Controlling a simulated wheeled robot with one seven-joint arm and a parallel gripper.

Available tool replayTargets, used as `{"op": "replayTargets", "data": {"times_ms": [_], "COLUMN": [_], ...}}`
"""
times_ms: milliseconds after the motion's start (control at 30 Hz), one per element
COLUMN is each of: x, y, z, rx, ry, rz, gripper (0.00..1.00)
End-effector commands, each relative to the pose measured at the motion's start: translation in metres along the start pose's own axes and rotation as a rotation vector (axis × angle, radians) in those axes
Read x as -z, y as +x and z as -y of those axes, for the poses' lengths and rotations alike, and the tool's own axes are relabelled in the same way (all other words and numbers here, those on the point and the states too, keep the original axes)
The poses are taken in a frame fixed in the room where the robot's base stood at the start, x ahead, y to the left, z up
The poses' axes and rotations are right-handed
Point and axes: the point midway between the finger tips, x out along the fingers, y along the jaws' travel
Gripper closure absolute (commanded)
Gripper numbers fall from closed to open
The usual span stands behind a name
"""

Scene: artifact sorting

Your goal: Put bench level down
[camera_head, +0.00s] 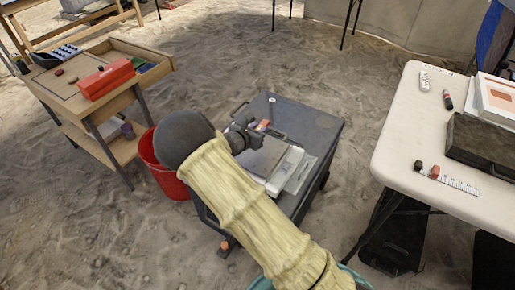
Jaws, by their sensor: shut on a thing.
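My gripper (245,132) is over the dark top of a low cart (322,122), close above its left part. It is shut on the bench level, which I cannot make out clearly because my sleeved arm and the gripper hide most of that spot. I cannot tell whether the level touches the cart top.
The cart also bears a small orange item (264,125) and pale flat trays (287,169). A red bucket (170,183) stands left of it. A wooden desk (135,50) with a red case (105,79) is at left, a white table (400,135) at right. The cart's far right corner is clear.

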Motion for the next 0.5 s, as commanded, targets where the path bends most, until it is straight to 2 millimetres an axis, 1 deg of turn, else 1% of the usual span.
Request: {"op": "replayTargets", "data": {"times_ms": [33,100,200,500], "x": [0.014,0.026,0.037,0.039], "y": [0.006,0.011,0.016,0.016], "z": [0.000,0.000,0.000,0.000], "rx": [0.001,0.001,0.001,-0.001], "ry": [-0.004,-0.003,-0.001,0.001], "rz": [0.000,0.000,0.001,0.001], "gripper": [0.99,0.99,0.99,0.99]}}
